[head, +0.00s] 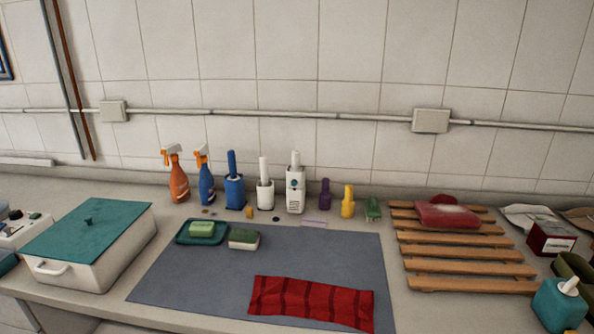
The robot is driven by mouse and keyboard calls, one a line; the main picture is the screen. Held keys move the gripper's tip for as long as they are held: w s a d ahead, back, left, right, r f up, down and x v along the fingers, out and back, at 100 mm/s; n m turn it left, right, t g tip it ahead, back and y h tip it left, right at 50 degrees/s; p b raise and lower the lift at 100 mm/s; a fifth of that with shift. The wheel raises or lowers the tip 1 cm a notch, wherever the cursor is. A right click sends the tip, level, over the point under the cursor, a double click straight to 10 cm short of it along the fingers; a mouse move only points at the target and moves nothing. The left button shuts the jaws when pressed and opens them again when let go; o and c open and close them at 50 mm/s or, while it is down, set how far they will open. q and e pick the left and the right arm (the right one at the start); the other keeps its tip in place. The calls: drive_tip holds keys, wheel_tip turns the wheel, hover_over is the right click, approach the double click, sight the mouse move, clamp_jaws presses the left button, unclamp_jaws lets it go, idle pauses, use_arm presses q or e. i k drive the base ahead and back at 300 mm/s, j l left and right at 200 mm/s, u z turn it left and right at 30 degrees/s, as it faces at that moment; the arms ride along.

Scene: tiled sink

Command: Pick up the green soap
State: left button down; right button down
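A light green soap bar (202,229) lies on a dark green soap dish (185,238) near the upper left of a grey mat (190,282).
A red cloth (312,301) lies at the mat's front right. A white box with teal lid (90,227) stands left, a wooden rack (465,254) right. Spray bottles (178,178) and brush holders (235,190) line the back. The mat's left front is clear.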

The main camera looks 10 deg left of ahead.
sight(197, 229)
drive_tip(key=j+u, duration=0.25)
drive_tip(key=j, duration=0.75)
drive_tip(key=i+j+u, duration=0.1)
drive_tip(key=j, duration=0.3)
drive_tip(key=i+j, duration=0.2)
drive_tip(key=j, duration=0.25)
drive_tip(key=i+j+u, duration=0.15)
drive_tip(key=j, duration=0.25)
drive_tip(key=i+j+u, duration=0.1)
drive_tip(key=j, duration=0.25)
drive_tip(key=i+j+u, duration=0.1)
drive_tip(key=i+j, duration=0.25)
